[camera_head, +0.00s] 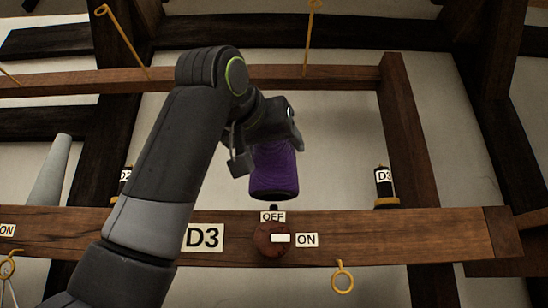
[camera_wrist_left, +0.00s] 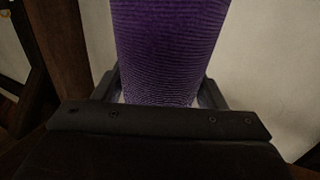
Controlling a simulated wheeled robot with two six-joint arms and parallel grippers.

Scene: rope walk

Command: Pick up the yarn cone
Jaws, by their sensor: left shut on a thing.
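The purple yarn cone (camera_head: 273,172) is in the middle of the head view, above the front wooden beam. My left gripper (camera_head: 262,140) is shut on its upper part, and the gripper and wrist hide the cone's top. The cone hangs nearly upright, and its dark bottom end shows above the beam's top edge. In the left wrist view the cone (camera_wrist_left: 168,50) stands between the two fingers of my left gripper (camera_wrist_left: 162,88). My right gripper is not in view.
The front wooden beam (camera_head: 400,238) carries a D3 label (camera_head: 203,237) and a round switch (camera_head: 270,239) with OFF and ON labels. A grey cone (camera_head: 50,170) stands at left. A yellow ring (camera_head: 343,277) hangs below.

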